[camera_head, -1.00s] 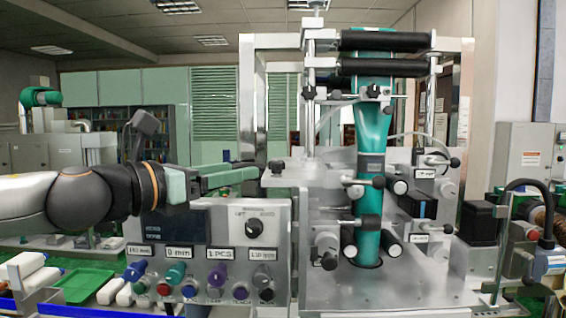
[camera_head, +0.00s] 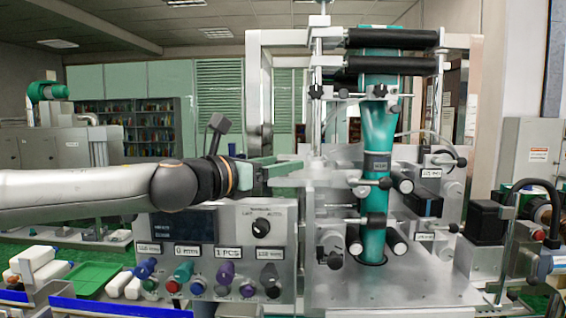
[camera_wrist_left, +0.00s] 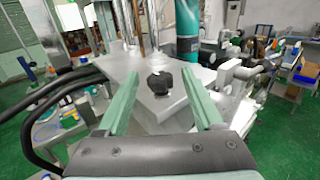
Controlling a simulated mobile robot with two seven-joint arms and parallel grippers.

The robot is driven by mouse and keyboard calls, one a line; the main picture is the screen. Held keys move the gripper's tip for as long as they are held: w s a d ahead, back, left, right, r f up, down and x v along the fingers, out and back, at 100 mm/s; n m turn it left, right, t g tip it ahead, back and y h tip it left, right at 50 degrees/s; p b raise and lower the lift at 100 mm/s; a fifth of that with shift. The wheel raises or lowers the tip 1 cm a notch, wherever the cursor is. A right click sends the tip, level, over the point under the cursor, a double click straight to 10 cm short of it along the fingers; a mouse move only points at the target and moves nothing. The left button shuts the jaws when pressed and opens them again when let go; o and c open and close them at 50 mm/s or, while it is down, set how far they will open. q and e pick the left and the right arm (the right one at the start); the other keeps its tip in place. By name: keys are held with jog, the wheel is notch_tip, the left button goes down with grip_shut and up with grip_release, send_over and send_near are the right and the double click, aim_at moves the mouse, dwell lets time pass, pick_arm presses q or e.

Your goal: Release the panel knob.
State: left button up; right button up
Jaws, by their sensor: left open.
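My left gripper (camera_head: 284,167) has green fingers and reaches in from the left, above the control panel, to the near left edge of the metal machine (camera_head: 345,190). It is open. In the left wrist view a black knob (camera_wrist_left: 160,83) stands on a pale metal plate between the two green fingers, with a gap on each side; they do not appear to touch it. In the head view this knob is hidden behind the fingers. A black rotary dial (camera_head: 261,227) is on the front of the control panel (camera_head: 205,240), below the gripper. My right gripper is out of view.
Several coloured knobs (camera_head: 183,270) line the lower panel. A teal sleeve tube (camera_head: 376,135) runs down the machine, among black rollers (camera_head: 390,40) and clamps. A green tray (camera_head: 95,278) and white bottles (camera_head: 35,262) are at the lower left.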

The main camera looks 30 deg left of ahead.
pick_arm(q)
jog(key=shift+w+d, duration=0.1)
jog(key=shift+w, duration=0.65)
grip_shut()
